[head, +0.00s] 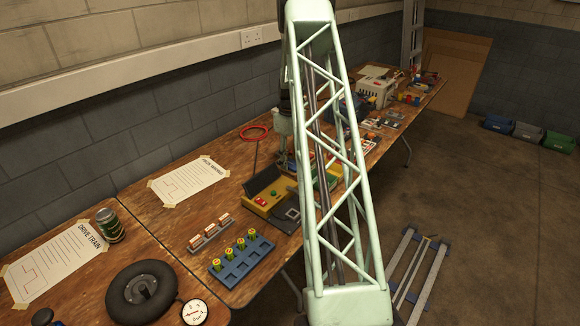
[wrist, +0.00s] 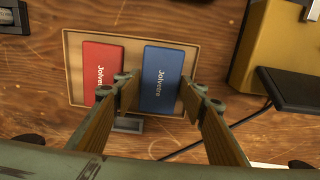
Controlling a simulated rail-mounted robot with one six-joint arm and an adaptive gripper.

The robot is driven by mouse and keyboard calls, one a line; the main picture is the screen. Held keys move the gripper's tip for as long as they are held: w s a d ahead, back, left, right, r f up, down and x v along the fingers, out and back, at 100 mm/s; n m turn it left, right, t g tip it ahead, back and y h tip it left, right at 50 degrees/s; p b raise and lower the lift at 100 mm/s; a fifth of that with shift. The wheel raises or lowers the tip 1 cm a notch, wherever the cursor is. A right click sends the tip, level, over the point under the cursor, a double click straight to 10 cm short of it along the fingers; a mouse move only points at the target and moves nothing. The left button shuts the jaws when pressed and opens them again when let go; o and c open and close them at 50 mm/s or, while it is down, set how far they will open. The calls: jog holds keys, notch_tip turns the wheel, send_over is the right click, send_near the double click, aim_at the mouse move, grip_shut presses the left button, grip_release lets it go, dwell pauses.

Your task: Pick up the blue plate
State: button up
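The blue plate (wrist: 163,72), a flat rectangular block with white lettering, lies in a shallow cardboard tray (wrist: 125,38) on the wooden bench in the wrist view. A similar red plate (wrist: 101,62) lies to its left in the same tray, with a narrow gap between them. My gripper (wrist: 158,90) is open and empty. Its fingers appear on either side of the blue plate's near part, the left one over the gap and the right one by the tray's right side. I cannot tell how far above the plate the fingertips are. In the head view my arm hides the plates.
A yellow box (wrist: 262,45) and a black pad (wrist: 292,88) with a cable stand right of the tray. In the head view, a blue battery holder (head: 242,262), a wheel (head: 142,290), a can (head: 109,225) and a dial gauge (head: 194,312) occupy the nearer bench.

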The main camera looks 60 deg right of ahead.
aim_at(290, 163)
dwell(0.5)
jog(key=c, duration=0.5)
jog(key=shift+r, duration=0.1)
jog(key=shift+c, duration=0.2)
notch_tip(290, 163, up, 10)
jog(key=p, duration=0.2)
dwell(0.7)
